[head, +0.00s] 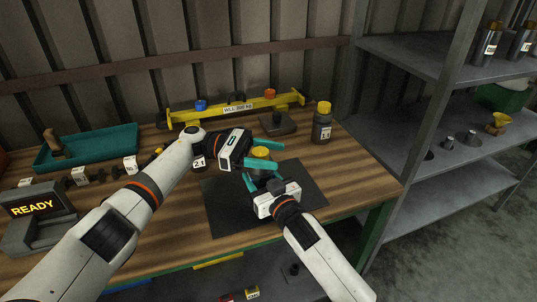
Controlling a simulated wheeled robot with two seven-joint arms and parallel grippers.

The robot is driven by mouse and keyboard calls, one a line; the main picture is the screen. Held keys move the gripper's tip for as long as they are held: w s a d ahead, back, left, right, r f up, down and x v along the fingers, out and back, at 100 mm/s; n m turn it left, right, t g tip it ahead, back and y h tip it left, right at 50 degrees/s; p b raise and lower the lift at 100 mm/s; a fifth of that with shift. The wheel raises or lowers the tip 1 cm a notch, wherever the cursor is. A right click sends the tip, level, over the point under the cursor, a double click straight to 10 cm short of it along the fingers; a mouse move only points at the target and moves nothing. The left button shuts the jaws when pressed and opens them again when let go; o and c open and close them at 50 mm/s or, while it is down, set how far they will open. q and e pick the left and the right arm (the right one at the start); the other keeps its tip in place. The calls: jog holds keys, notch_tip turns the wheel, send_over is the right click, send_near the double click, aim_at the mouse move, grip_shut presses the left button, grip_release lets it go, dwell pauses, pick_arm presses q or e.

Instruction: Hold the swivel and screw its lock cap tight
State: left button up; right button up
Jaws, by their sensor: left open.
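The swivel (262,172) is a small dark piece at the mat's upper middle, partly hidden by the grippers. A yellow cap (261,152), which looks like its lock cap, sits on top; I cannot tell how tightly it is seated. My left gripper (274,155) comes in from the left, open, with one teal finger behind the cap and one in front. My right gripper (271,181) comes up from the front, with teal fingers on both sides of the swivel's lower part. Whether they touch it is unclear.
A black mat (225,210) lies under the work. Behind stand a yellow beam (235,107), a dark block (278,124) and a yellow-capped bottle (322,122). A teal tray (90,148) and a READY display (32,208) are left. Grey shelves (420,130) stand right.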

pick_arm(q)
notch_tip(320, 180, up, 10)
jog(key=shift+f, duration=0.1)
dwell(0.4)
jog(key=a+f+n+t, duration=0.4)
jog(key=a+f+t, duration=0.1)
jog(key=a+f, duration=0.15)
jog(key=n+t, duration=0.3)
jog(key=t, duration=0.3)
send_near(268, 152)
jog(key=x, duration=0.5)
jog(key=w+f+x, duration=0.1)
jog(key=x, duration=0.2)
jog(key=shift+w+d+r, duration=0.1)
jog(key=shift+d, duration=0.05)
